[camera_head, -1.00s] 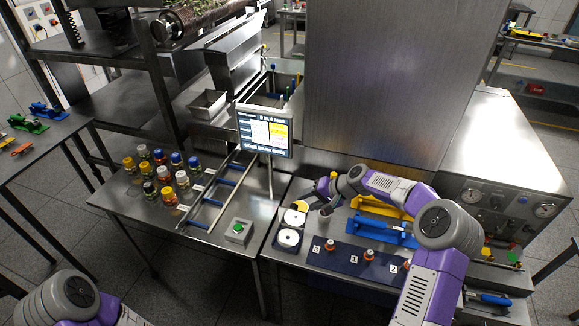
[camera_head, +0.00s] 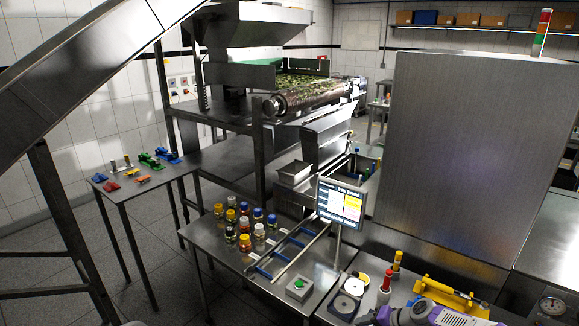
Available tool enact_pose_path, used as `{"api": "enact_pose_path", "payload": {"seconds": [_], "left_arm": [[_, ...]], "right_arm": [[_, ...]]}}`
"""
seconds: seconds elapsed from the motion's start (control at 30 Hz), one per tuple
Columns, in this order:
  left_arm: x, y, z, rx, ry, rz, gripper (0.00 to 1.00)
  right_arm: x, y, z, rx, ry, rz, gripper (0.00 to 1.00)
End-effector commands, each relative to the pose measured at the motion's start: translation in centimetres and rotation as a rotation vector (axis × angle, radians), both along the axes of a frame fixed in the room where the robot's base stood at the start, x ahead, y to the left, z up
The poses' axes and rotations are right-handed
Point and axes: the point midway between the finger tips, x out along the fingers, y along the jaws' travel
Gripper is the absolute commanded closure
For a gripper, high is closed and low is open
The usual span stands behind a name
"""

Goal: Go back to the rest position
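My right arm (camera_head: 440,314) shows as a purple and grey piece at the bottom edge, right of centre. Its grey gripper end (camera_head: 382,316) points left, low over the right table beside the round white dishes (camera_head: 346,304). The fingers are too small and cut off to tell whether they are open or shut, and I see nothing clearly held. My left gripper is out of view.
Several capped jars (camera_head: 245,226) stand on the left table beside a rail rack (camera_head: 287,253) and a green button box (camera_head: 299,287). A monitor (camera_head: 340,203) stands behind. Red (camera_head: 384,284) and yellow (camera_head: 396,262) upright pieces and a yellow fixture (camera_head: 450,297) are near my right arm. A big steel cabinet (camera_head: 455,150) rises behind.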

Motion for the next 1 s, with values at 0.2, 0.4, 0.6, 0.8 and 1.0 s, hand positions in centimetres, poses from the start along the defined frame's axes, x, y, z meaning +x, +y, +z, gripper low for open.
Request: {"api": "enact_pose_path", "payload": {"seconds": [0.2, 0.4, 0.6, 0.8, 1.0], "left_arm": [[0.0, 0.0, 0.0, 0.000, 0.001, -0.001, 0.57], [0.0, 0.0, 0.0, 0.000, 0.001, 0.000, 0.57], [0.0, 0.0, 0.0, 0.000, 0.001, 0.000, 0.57], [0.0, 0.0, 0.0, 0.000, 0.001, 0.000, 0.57], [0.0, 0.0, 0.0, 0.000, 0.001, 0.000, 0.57]], "right_arm": [[-4.5, 5.0, -6.3, -0.057, 0.070, 0.067, 0.49], [-13.7, 10.6, -13.3, -0.152, 0.152, 0.181, 0.49], [-24.5, 13.3, -17.0, -0.252, 0.204, 0.304, 0.49], [-29.4, 13.6, -17.4, -0.294, 0.219, 0.358, 0.49], [-29.8, 13.6, -17.4, -0.299, 0.218, 0.362, 0.49]]}}
